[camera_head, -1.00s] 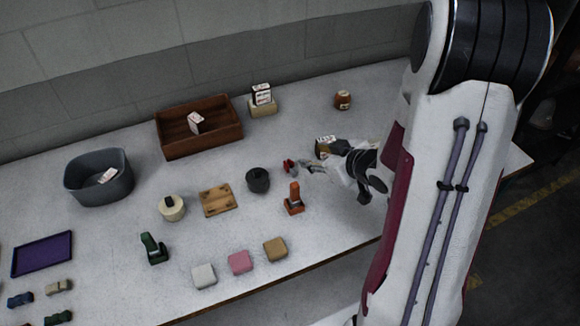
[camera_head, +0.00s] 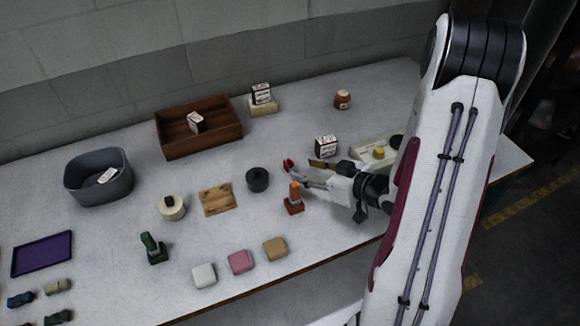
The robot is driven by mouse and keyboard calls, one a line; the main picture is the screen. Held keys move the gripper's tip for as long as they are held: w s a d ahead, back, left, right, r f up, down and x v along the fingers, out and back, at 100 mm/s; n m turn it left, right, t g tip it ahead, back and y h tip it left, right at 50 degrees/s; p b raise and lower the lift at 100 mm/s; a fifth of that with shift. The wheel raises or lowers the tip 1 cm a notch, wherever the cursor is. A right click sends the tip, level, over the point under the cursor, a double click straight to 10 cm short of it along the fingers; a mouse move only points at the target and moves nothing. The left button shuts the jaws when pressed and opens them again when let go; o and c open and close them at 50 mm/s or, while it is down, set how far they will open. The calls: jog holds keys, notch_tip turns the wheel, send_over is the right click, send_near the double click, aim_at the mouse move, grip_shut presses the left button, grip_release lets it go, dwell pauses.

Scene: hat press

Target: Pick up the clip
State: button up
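A small red object (camera_head: 288,164), possibly the clip, is at the far left end of my gripper (camera_head: 299,173), on the table behind the orange upright piece. It is too small to make out its shape or whether the fingers touch it. My gripper reaches in from the right, its pale fingers low over the table. Their spacing is unclear at this size. The orange upright piece (camera_head: 294,198) stands just in front of the fingers, and a similar dark green piece (camera_head: 152,248) stands at the front left.
A dark round pot (camera_head: 257,180) and a wooden board (camera_head: 217,199) lie left of the gripper. A small printed box (camera_head: 326,146) and a pale tray (camera_head: 365,155) are behind it. Pink (camera_head: 240,262) and tan (camera_head: 275,249) blocks sit near the front edge.

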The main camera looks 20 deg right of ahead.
aim_at(292, 165)
jog(key=shift+x, duration=1.25)
jog(key=shift+w, duration=0.1)
jog(key=shift+d+x, duration=0.1)
jog(key=shift+x, duration=1.15)
jog(key=shift+d+x, duration=0.15)
jog(key=shift+x, duration=1.15)
grip_shut()
